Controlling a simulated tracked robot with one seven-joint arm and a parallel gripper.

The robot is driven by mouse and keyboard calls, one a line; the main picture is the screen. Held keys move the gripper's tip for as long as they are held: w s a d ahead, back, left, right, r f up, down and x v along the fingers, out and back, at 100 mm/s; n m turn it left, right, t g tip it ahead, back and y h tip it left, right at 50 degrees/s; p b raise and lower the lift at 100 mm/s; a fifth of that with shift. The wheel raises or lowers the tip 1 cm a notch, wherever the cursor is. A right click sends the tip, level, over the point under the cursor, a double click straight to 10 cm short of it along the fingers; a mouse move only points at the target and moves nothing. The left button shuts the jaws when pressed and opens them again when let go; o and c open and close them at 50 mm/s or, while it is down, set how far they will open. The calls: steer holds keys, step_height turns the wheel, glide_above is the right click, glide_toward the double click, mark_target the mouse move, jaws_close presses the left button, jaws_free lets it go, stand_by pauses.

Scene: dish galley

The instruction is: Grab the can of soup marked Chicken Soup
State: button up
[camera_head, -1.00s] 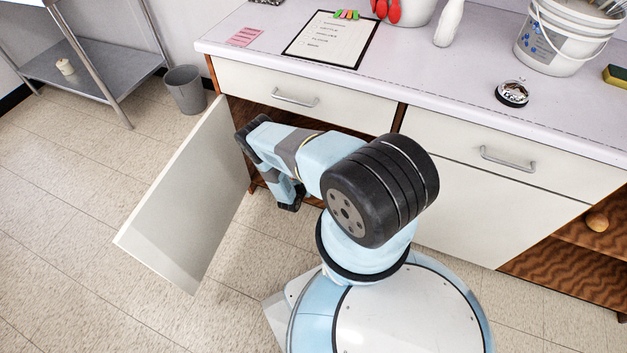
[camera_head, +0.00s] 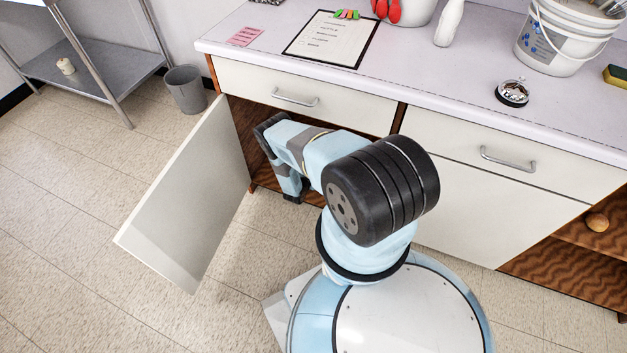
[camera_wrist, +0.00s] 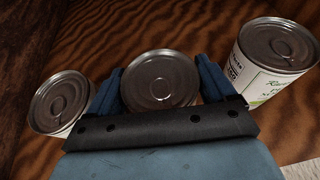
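In the wrist view, three cans stand upright in a row on the cabinet's wood-grain floor. The middle can (camera_wrist: 160,78) shows its metal lid, and its label is hidden. The left can (camera_wrist: 60,100) shows its lid and a sliver of pale label. The right can (camera_wrist: 277,44) has a white label with green print, too small to read for sure. I cannot tell which is Chicken Soup. My gripper (camera_wrist: 160,92) is open, with one blue finger on each side of the middle can. Whether the fingers touch it is unclear. In the head view my arm hides the cans.
The cabinet door (camera_head: 190,195) stands open at the left. The cabinet's dark wooden wall (camera_wrist: 25,50) is close to the left can. A drawer front (camera_head: 300,97) is above the opening. The counter (camera_head: 430,75) holds a clipboard (camera_head: 331,38) and a bucket (camera_head: 565,40).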

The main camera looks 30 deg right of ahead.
steer(key=c, duration=1)
steer(key=shift+r, duration=0.1)
